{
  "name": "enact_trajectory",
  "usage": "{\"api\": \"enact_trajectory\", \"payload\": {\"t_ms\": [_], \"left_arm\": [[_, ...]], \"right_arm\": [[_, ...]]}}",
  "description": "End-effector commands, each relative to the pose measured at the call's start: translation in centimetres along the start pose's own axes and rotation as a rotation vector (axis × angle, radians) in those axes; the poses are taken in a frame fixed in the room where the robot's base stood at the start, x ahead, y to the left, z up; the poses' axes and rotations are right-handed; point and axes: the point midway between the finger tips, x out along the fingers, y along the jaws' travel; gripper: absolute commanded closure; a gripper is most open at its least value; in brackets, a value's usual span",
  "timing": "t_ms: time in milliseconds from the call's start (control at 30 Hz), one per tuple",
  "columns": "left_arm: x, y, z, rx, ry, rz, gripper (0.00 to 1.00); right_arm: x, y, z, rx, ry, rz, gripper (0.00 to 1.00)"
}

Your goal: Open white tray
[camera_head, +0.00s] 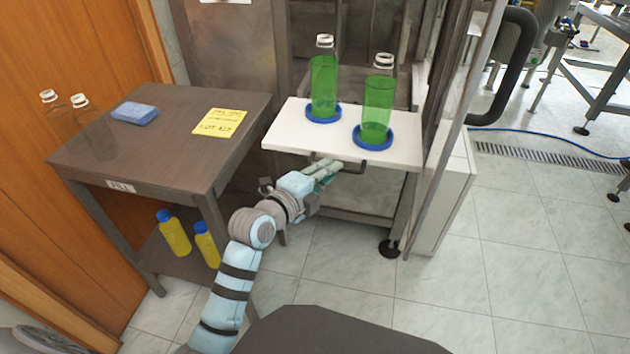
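The white tray (285,137) sticks out from the front of the machine frame, level. Two bottles with green contents stand upright on it in blue round holders: one at the back left (323,85) and one at the front right (377,105). A dark bar handle (352,168) runs under the tray's front edge. My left gripper (330,172) is at the left part of this handle, just below the tray's front edge. Its fingers overlap the handle in the picture; whether they are closed around it is too small to tell. My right gripper is out of view.
A brown table (175,160) at left bears a blue sponge (135,113), a yellow note (220,122) and two clear empty bottles (92,128). Two yellow bottles (174,234) stand on its lower shelf. The tiled floor at right is open.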

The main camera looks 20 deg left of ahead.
Motion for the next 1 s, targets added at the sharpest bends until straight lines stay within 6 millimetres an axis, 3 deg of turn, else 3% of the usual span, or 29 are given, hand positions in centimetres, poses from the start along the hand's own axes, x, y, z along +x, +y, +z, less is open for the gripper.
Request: {"api": "enact_trajectory", "payload": {"t_ms": [200,367,867,1000], "left_arm": [[-6.1,0.1,0.0,0.005,0.0,0.002,0.82],[-8.7,0.1,0.0,0.003,0.0,0.002,0.82],[-9.1,0.0,-0.1,-0.004,0.001,0.001,0.82],[-8.9,-0.4,0.3,-0.202,-0.012,-0.028,0.82]], "right_arm": [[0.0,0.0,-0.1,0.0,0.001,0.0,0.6],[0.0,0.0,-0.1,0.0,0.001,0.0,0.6],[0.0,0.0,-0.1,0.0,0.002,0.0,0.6],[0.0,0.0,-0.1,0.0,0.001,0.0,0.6]]}}
